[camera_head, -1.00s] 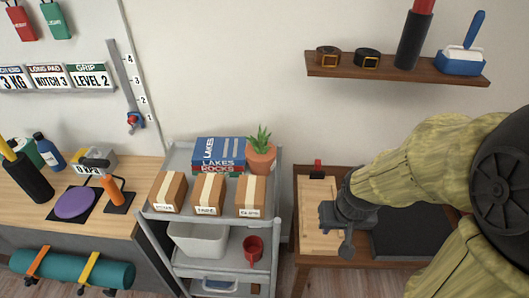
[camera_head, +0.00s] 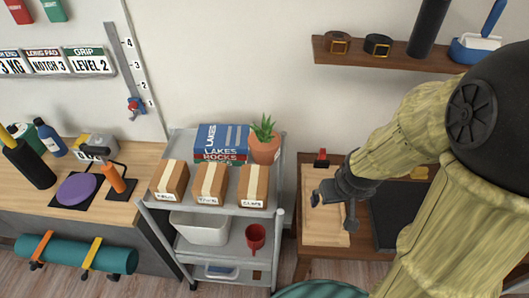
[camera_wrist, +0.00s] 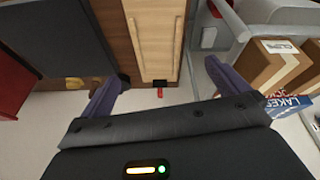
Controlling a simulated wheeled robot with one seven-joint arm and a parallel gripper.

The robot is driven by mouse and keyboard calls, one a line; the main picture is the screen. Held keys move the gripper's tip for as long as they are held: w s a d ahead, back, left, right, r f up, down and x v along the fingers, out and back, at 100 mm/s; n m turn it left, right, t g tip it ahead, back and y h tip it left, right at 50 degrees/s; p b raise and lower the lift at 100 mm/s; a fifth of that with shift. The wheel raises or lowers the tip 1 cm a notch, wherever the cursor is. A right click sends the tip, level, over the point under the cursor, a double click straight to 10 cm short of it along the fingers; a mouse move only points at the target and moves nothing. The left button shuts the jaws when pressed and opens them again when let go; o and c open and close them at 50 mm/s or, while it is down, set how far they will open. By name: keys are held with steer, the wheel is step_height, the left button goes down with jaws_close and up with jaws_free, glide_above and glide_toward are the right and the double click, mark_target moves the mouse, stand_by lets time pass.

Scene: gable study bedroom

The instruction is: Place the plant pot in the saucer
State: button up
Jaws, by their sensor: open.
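The plant pot (camera_head: 264,150) is terracotta, holds a spiky green plant, and stands upright at the back right of the grey cart's top shelf. My gripper (camera_head: 333,210) is to the right of the cart, over the pale board on the brown bench, well apart from the pot. In the wrist view my gripper (camera_wrist: 165,78) is open, with nothing between its purple fingers. The pot does not show in the wrist view. I cannot make out a saucer in either view.
The grey cart (camera_head: 196,216) holds several taped boxes (camera_head: 210,184) in front and blue books (camera_head: 221,141) left of the pot. A red cup (camera_head: 255,237) is on its lower shelf. A wall shelf (camera_head: 400,55) hangs above the brown bench. A teal rounded object (camera_head: 320,290) shows at the bottom.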

steer(key=w+a+f+n+t+y+p, duration=0.25)
steer(key=w+n+y, duration=0.2)
steer(key=w, duration=0.35)
steer(key=w+a+r+n+t+y, duration=0.2)
steer(key=w+a+r+t+y, duration=0.1)
steer(key=a+r+y, duration=0.1)
steer(key=shift+w+r+t+y, duration=0.15)
steer(key=shift+r+t+y, duration=0.2)
steer(key=shift+y, duration=0.1)
steer(key=shift+a, duration=0.1)
steer(key=x, duration=1.2)
